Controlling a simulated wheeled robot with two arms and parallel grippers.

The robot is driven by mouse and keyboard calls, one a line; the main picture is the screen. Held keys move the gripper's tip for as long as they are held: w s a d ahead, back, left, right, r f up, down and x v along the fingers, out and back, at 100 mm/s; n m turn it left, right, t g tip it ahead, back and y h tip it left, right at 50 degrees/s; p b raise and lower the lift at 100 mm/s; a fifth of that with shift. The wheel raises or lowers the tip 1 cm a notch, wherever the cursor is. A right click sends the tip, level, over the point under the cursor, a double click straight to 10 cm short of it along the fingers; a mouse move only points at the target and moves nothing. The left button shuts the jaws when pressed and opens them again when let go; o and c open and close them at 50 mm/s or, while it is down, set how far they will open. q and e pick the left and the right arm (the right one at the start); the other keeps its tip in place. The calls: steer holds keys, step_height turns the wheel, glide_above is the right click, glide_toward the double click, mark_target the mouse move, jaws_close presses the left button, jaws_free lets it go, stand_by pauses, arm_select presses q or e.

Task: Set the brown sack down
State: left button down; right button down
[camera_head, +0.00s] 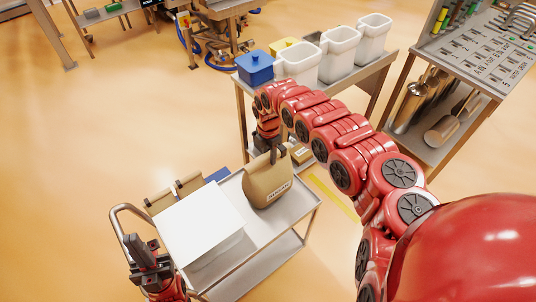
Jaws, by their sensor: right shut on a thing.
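The brown sack (268,182) is upright, with a printed label low on its front. It is over the right part of the metal cart (262,228); I cannot tell whether its base touches the cart top. My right gripper (277,156) reaches down from above and is shut on the sack's top edge. My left gripper (145,257) is low at the left, by the cart's handle, with no sack in it. Whether its fingers are apart is unclear.
A table behind holds white bins (338,54) and a blue box (255,67). A tool rack with metal scoops (411,106) stands right. The floor at left is clear.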

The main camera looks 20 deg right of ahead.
mark_target(268, 174)
steer(key=shift+f+b, duration=1.15)
steer(key=shift+f, duration=0.4)
steer(key=shift+r, duration=0.1)
steer(key=c, duration=0.8)
jaws_free()
steer(key=o, duration=0.4)
steer(key=shift+s, duration=0.15)
steer(key=shift+c, duration=0.2)
